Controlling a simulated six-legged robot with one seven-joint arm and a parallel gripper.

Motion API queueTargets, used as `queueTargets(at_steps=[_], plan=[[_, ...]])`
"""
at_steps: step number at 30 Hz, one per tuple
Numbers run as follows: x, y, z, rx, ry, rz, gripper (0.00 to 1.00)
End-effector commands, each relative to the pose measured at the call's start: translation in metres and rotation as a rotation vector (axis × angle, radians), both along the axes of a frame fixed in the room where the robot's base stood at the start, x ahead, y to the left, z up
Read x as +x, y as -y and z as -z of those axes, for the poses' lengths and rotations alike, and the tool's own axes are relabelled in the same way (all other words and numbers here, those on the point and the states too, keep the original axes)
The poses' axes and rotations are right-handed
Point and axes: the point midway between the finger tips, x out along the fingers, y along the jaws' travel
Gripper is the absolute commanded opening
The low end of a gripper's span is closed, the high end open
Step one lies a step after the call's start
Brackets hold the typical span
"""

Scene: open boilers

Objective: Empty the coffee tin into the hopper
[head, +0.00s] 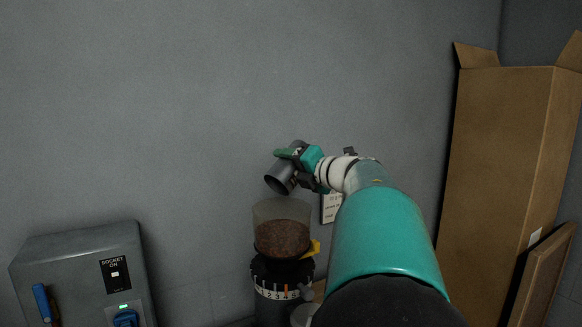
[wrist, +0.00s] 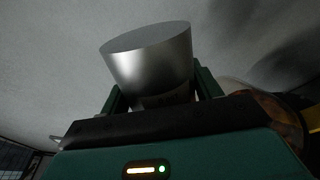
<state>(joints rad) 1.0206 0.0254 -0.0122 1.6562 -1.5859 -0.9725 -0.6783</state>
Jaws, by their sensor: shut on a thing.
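The coffee tin (head: 281,176) is a dark grey metal cylinder, tilted with its open mouth pointing down and left. My gripper (head: 296,156) is shut on it and holds it above the hopper (head: 283,210). The hopper is a clear cup on a black grinder (head: 275,276) with a numbered dial, with brown coffee in its lower part. The tin's mouth is above the hopper's rim and apart from it. The tin's inside looks dark, and I cannot tell what is in it. In the wrist view the tin (wrist: 152,62) shows its smooth closed end between the green fingers.
A grey socket box (head: 80,262) with a blue plug (head: 126,319) and a blue-handled tool (head: 41,302) stands at the lower left. A tall open cardboard box (head: 495,160) stands at the right. A small label card (head: 331,208) is behind the hopper. The wall space at the upper left is clear.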

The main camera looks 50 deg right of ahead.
Motion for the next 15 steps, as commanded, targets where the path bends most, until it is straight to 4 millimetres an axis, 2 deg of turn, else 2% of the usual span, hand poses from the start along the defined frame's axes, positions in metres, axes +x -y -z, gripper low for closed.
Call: queueTargets(at_steps=[10, 15], plan=[[0.0, -0.0001, -0.0012, 0.013, 0.001, 0.0, 0.32], [0.0007, -0.0004, -0.0076, 0.161, 0.001, -0.002, 0.32]])
